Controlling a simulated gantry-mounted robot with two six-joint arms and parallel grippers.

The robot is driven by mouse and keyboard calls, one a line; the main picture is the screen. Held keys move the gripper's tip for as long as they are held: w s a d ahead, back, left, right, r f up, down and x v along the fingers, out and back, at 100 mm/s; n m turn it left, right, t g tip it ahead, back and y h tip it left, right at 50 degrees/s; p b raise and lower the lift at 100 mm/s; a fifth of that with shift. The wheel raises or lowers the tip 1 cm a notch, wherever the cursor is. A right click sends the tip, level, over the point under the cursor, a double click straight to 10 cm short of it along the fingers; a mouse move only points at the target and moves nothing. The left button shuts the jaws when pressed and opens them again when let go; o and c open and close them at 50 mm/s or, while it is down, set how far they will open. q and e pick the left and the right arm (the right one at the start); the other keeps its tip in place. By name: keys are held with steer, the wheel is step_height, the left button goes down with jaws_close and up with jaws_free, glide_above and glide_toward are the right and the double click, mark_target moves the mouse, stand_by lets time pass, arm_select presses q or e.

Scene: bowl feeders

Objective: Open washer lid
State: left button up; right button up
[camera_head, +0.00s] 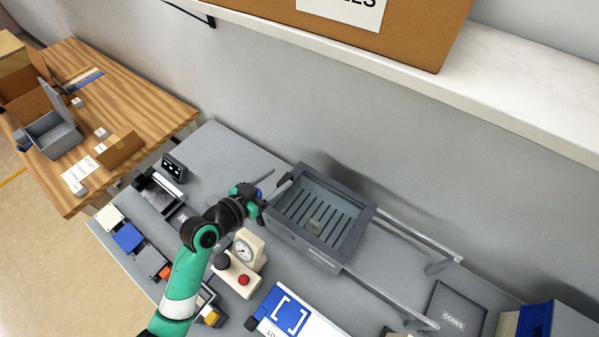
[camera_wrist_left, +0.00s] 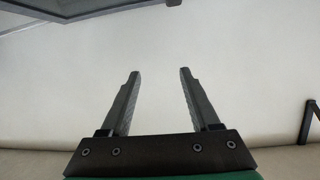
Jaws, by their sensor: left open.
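The washer is most likely the dark grey box (camera_head: 318,258) on the grey bench, with a square frame around a slatted inside. I cannot tell whether a clear lid covers the frame. My left gripper (camera_head: 274,186) is at the box's upper left corner, open, with nothing seen between the fingers; contact with the box is unclear. In the left wrist view the open fingers (camera_wrist_left: 158,95) point at a pale wall, and a grey framed edge (camera_wrist_left: 75,12) shows at top left. My right gripper is not in view.
Two metal rails (camera_head: 420,242) run right from the box. A gauge unit with a red button (camera_head: 243,280) stands below my forearm. A blue and white panel (camera_head: 296,312) lies in front. A tray marked CORES (camera_head: 453,322) is at right. A shelf (camera_head: 480,85) overhangs the back.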

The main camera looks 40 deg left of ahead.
arm_select(q)
steer(key=n+g+b, duration=0.1)
steer(key=b, duration=0.1)
glide_toward(280, 184)
steer(key=shift+w+d+f+y, duration=0.4)
steer(key=shift+f, duration=0.05)
steer(key=shift+a+r+p, duration=0.1)
steer(key=shift+r+p, duration=0.15)
steer(key=shift+p, duration=0.15)
steer(key=shift+w, duration=0.35)
steer(key=b+x, duration=0.2)
steer(key=x, duration=0.9)
steer(key=shift+s, duration=0.1)
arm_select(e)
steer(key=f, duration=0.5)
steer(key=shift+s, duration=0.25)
arm_select(q)
steer(key=shift+c, duration=0.3)
jaws_close()
